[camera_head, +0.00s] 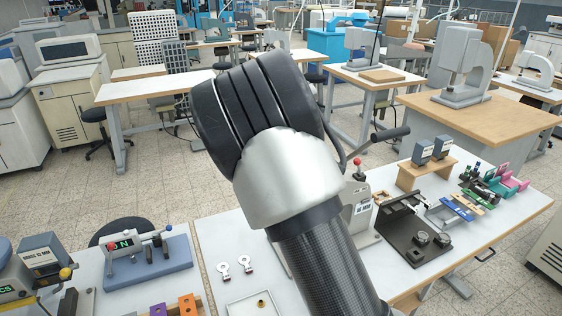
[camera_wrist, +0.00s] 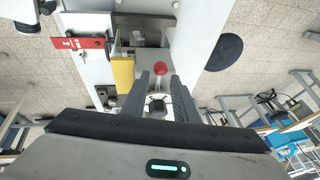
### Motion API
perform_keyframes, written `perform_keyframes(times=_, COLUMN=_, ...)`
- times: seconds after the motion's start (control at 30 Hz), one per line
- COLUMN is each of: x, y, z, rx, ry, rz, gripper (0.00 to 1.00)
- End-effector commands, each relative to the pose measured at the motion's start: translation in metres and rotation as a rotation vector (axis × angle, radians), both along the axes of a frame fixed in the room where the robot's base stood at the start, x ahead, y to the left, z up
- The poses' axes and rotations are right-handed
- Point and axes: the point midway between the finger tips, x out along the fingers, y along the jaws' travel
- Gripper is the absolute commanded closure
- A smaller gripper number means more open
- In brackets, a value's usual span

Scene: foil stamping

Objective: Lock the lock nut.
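The foil stamping press (camera_head: 358,212) stands on the white table, a grey-white body with a red-ball lever (camera_head: 357,163). My arm covers its left part in the head view. In the wrist view the red ball (camera_wrist: 160,68) shows just beyond my gripper (camera_wrist: 160,77). My gripper's two dark fingers are apart, and a light round part with dark edges (camera_wrist: 157,103) shows between them, lower in the picture. I cannot tell whether this part is the lock nut, or whether the fingers touch anything. My gripper is hidden in the head view.
A yellow block (camera_wrist: 123,75) is left of the fingers in the wrist view. A dark base plate with round parts (camera_head: 416,248) lies right of the press. Two ring-ended tags (camera_head: 244,264) and a tray (camera_head: 250,303) lie to the left. A wooden stand (camera_head: 426,174) is behind.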

Motion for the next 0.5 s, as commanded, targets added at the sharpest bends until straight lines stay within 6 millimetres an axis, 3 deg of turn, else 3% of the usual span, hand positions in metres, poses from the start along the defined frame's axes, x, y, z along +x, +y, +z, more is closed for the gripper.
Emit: perform_keyframes(times=0.5, x=-0.034, y=0.04, z=0.108, rx=0.004, ry=-0.001, rz=0.004, gripper=0.73)
